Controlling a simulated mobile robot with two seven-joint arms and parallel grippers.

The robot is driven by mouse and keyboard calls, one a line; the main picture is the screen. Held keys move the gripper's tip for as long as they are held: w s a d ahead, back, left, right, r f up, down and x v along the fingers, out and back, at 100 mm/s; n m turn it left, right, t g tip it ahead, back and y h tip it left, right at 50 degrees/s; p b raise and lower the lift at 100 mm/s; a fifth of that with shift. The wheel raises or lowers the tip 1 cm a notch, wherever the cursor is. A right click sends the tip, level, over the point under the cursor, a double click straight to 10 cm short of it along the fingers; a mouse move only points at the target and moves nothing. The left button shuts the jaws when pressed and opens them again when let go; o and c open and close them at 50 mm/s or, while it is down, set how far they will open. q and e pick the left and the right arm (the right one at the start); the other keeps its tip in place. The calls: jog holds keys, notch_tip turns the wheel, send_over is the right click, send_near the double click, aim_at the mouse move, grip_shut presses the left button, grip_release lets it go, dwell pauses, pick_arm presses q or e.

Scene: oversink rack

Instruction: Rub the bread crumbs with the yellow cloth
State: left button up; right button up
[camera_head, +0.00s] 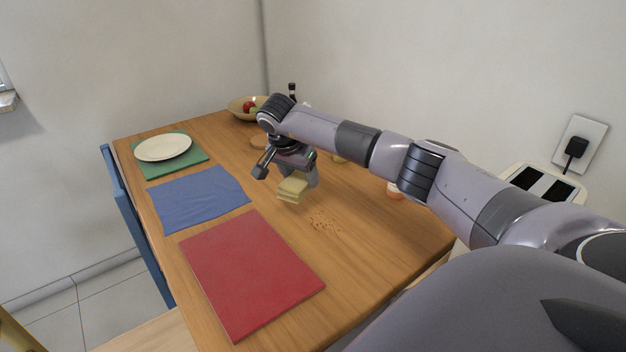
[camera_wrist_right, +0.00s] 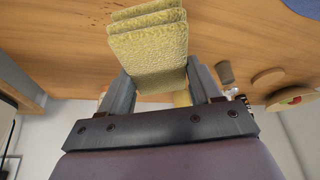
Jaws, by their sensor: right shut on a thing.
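The yellow cloth (camera_head: 293,188) is folded into several layers. My right gripper (camera_head: 284,174) is shut on it and holds it over the wooden table. In the right wrist view the cloth (camera_wrist_right: 150,48) sits between the two fingers of the gripper (camera_wrist_right: 160,85). The bread crumbs (camera_head: 323,222) lie scattered on the bare wood, to the right of and nearer than the cloth. Some crumbs (camera_wrist_right: 102,14) also show at the top of the right wrist view. The cloth appears apart from the crumbs; I cannot tell whether it touches the table. My left gripper is not in view.
A red mat (camera_head: 250,272), a blue cloth (camera_head: 198,198) and a green mat (camera_head: 190,166) with a white plate (camera_head: 163,147) line the table's left side. A fruit bowl (camera_head: 240,108) stands at the back. Bare wood (camera_head: 370,240) surrounds the crumbs.

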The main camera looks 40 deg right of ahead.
jog(key=d, duration=0.1)
jog(key=d+f+m, duration=0.2)
jog(key=shift+s+d+g, duration=0.3)
jog(key=shift+s+g, duration=0.05)
jog(key=shift+g, duration=0.05)
notch_tip(320, 180, down, 5)
jog(key=b, duration=0.5)
jog(key=shift+f+b, duration=0.3)
jog(key=shift+b, duration=0.3)
jog(key=shift+f, duration=0.15)
pick_arm(q)
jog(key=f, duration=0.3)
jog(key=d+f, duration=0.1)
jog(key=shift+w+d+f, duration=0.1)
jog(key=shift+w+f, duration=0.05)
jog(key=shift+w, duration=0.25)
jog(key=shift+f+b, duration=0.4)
jog(key=shift+b, duration=0.1)
pick_arm(e)
jog(key=shift+f, duration=0.8)
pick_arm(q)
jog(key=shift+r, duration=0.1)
